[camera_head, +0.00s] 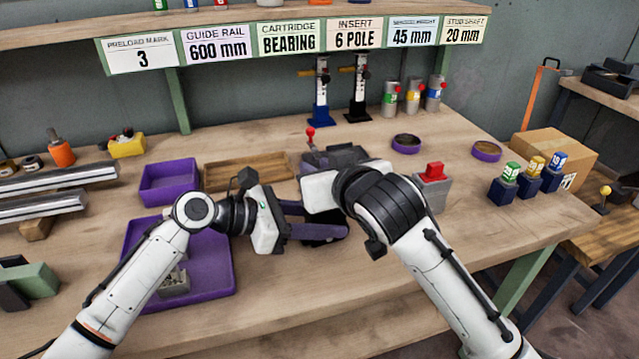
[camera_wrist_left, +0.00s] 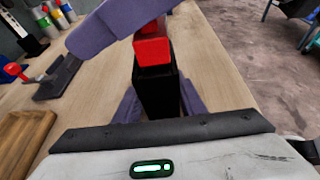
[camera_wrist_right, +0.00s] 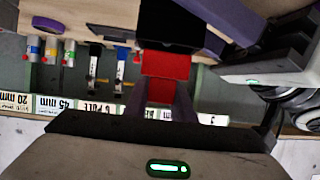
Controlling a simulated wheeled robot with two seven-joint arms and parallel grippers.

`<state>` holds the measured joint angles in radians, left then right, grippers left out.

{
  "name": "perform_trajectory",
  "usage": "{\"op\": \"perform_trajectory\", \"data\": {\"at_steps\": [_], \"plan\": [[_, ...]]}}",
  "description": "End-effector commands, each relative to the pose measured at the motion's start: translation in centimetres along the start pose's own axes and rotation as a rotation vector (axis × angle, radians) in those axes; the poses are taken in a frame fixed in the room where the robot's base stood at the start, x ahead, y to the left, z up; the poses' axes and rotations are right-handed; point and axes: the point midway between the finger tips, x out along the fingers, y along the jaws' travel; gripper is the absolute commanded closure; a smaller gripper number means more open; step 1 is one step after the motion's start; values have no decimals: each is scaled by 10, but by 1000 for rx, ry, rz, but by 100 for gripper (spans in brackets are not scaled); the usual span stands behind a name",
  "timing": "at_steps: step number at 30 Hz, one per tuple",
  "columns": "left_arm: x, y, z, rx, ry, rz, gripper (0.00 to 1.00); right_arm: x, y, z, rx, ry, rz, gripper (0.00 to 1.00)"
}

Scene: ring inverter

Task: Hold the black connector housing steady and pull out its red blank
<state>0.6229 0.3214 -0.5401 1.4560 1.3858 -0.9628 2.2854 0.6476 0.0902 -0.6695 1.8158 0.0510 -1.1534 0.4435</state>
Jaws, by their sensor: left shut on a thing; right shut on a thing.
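The black connector housing (camera_wrist_left: 157,97) stands between the purple fingers of my left gripper (camera_wrist_left: 160,108), which is shut on it. The red blank (camera_wrist_left: 153,50) is at the housing's upper end in the left wrist view. My right gripper (camera_wrist_right: 160,98) is shut on the red blank, which also shows in the right wrist view (camera_wrist_right: 166,65), against the black housing's edge (camera_wrist_right: 172,22). I cannot tell how deep the blank sits. In the head view my left gripper (camera_head: 318,222) is above the front of the bench, and my right arm hides the blank and the right fingertips.
A purple tray (camera_head: 222,284) with a grey part lies left, under my left arm. A purple bin (camera_head: 145,190) and a wooden tray (camera_head: 278,167) stand behind. A grey block with a red top (camera_head: 432,178) stands right of my right arm. The bench front is clear.

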Motion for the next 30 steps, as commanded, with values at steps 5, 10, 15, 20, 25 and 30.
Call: {"op": "perform_trajectory", "data": {"at_steps": [5,10,15,20,25,30], "plan": [[0,1,0,0,0,1,95,-15,0,-37,1,5,-1,98],[0,0,0,0,0,1,95,-24,-1,-58,-1,3,-1,98],[0,0,0,0,0,1,95,-26,0,-64,0,-1,0,98],[0,0,0,0,0,1,95,-26,0,-64,0,-1,0,98],[0,0,0,0,0,1,42,-26,0,-63,0,-1,0,98],[0,0,0,0,0,1,42,-26,0,-63,0,-1,0,98]]}}
